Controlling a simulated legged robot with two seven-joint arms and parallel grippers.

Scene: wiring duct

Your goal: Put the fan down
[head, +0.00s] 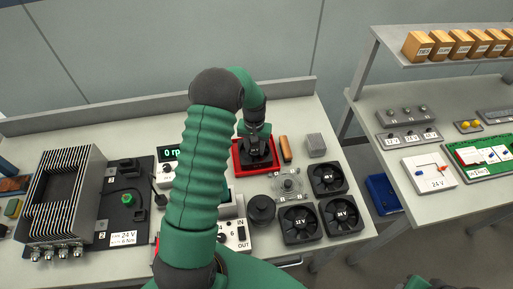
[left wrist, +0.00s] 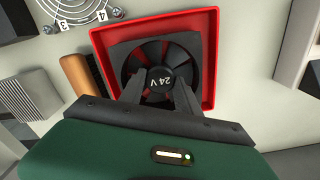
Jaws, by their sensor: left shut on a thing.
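A black fan marked 24 V (left wrist: 160,52) is between the fingers of my left gripper (left wrist: 158,88), which is shut on it. The fan lies within the outline of a red square tray (left wrist: 210,70). Whether it touches the tray floor I cannot tell. My right gripper is not in view.
Three black fans (head: 325,205) stand to the right of a dark round knob-like part (head: 261,210).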

